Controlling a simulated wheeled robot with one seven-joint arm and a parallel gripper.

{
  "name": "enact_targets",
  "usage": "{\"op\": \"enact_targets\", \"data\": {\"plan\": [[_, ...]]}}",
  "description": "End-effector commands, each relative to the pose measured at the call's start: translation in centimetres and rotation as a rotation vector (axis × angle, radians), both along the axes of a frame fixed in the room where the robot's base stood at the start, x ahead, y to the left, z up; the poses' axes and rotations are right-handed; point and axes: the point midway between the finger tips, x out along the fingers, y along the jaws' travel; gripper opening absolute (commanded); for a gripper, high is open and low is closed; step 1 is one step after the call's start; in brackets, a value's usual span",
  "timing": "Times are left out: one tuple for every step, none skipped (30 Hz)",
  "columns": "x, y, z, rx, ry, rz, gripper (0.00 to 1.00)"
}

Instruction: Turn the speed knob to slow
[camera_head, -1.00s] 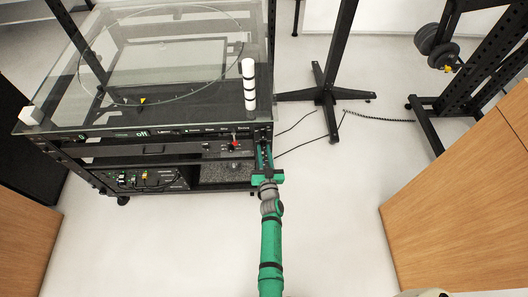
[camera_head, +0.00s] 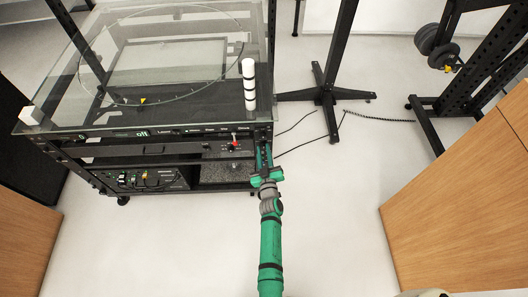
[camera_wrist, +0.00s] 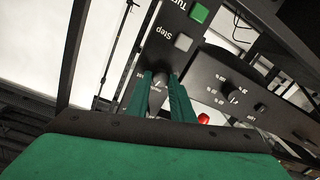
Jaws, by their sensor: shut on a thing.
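My gripper (camera_wrist: 162,88) is at the front panel of the turntable rack, at its right front corner in the head view (camera_head: 265,158). The knob is on the dark panel below the grey Step button (camera_wrist: 183,42) and the green Turn button (camera_wrist: 199,13). The print around the knob is partly covered by the fingers and too small to read. In the head view the knob cannot be made out.
Another dark knob (camera_wrist: 228,90) sits on a panel to the right in the wrist view. A red part (camera_wrist: 203,118) is close to the right finger.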

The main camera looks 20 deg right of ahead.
Motion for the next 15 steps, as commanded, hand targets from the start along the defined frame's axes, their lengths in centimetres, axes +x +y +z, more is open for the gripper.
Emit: {"op": "enact_targets", "data": {"plan": [[-0.07,-0.01,-0.04,-0.040,0.013,-0.001,0.00],[-0.06,-0.01,-0.03,-0.068,0.020,0.000,0.00],[-0.06,0.01,-0.02,-0.105,0.031,0.000,0.00],[-0.06,0.01,-0.02,-0.132,0.039,-0.001,0.00],[-0.06,0.01,-0.02,-0.160,0.047,-0.001,0.00],[-0.06,0.01,-0.01,-0.196,0.058,-0.001,0.00],[-0.06,0.01,-0.01,-0.223,0.066,-0.001,0.00],[-0.06,0.02,-0.01,-0.250,0.073,-0.001,0.00],[-0.04,0.03,0.00,-0.288,0.084,-0.001,0.00],[-0.05,0.03,0.01,-0.315,0.091,-0.001,0.00],[-0.05,0.05,0.01,-0.343,0.099,0.000,0.00],[-0.05,0.04,0.00,-0.378,0.110,-0.001,0.00],[-0.05,0.05,-0.01,-0.405,0.118,-0.001,0.00],[-0.05,0.05,-0.02,-0.432,0.126,-0.001,0.00],[-0.05,0.05,-0.03,-0.469,0.136,-0.002,0.00]]}}
